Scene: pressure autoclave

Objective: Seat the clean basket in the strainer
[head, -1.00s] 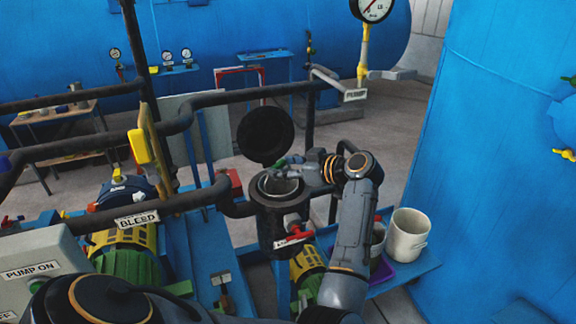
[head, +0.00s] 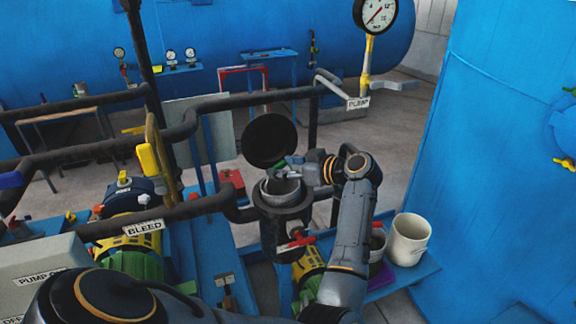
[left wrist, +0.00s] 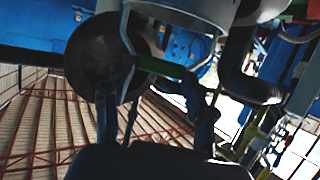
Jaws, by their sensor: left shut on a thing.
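The strainer (head: 284,222) is a dark upright pot in the head view, with its round black lid (head: 267,138) swung open behind it. The light grey basket (head: 280,190) is at the strainer's mouth, its upper part showing above the rim. I cannot tell how deep it goes. My left gripper (head: 291,164) reaches in from the right side, over the basket, and is shut on it, probably at its handle; the fingertips are small and partly hidden. The basket's grey underside also shows at the top of the left wrist view (left wrist: 190,8). My right gripper is not in view.
A red valve handle (head: 297,242) is on the strainer's front. A white bucket (head: 408,240) stands on a blue shelf at the right, with a smaller grey container (head: 377,240) and a purple mat (head: 381,276). Dark pipes (head: 200,203) run close to the left.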

